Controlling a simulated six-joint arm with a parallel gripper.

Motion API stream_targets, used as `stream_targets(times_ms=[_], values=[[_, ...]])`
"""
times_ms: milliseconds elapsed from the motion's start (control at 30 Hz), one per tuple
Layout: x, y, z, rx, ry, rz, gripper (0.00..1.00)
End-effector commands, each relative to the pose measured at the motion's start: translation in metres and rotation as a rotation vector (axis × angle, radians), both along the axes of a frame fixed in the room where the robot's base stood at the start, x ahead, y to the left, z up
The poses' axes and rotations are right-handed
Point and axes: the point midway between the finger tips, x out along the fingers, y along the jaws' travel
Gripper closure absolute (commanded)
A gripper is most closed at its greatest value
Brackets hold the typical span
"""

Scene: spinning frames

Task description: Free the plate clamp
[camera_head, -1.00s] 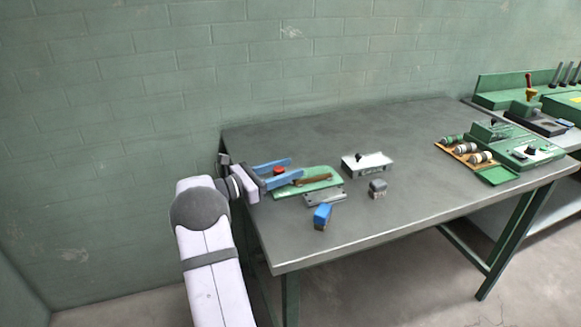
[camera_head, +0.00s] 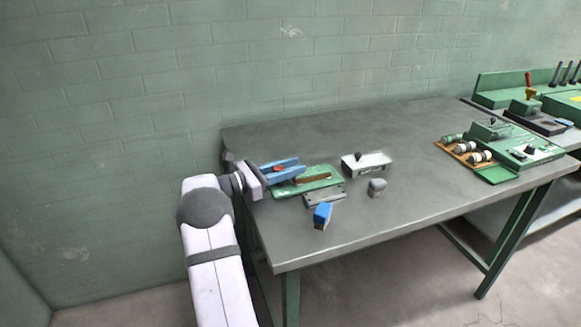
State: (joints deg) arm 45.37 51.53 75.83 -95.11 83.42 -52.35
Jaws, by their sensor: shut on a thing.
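My gripper (camera_head: 299,166) has two blue fingers. It is shut on a small red knob (camera_head: 279,168), which shows between the fingers at the left end of the green fixture. The green base plate (camera_head: 325,184) lies on the table just right of and below the fingers. A brown bar (camera_head: 314,178) lies across its top. A grey metal block (camera_head: 326,198) sits at the front edge of the green plate. The parts of the clamp under the fingers are hidden.
A blue block (camera_head: 322,215) stands in front of the fixture. A small grey block (camera_head: 377,187) and a white box with a black knob (camera_head: 366,163) are to its right. Green fixtures (camera_head: 500,150) fill the far right. The middle of the grey table (camera_head: 410,170) is clear.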

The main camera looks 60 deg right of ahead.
Motion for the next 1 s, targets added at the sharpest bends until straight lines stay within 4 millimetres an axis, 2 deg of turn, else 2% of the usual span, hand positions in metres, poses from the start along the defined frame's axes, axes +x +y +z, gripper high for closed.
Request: stream_targets(times_ms=[500,1000], values=[[-0.0051,0.0046,0.0026,-0.007,0.0,-0.236,0.97],[-0.0083,0.0095,0.0027,-0.004,-0.002,-0.341,0.97]])
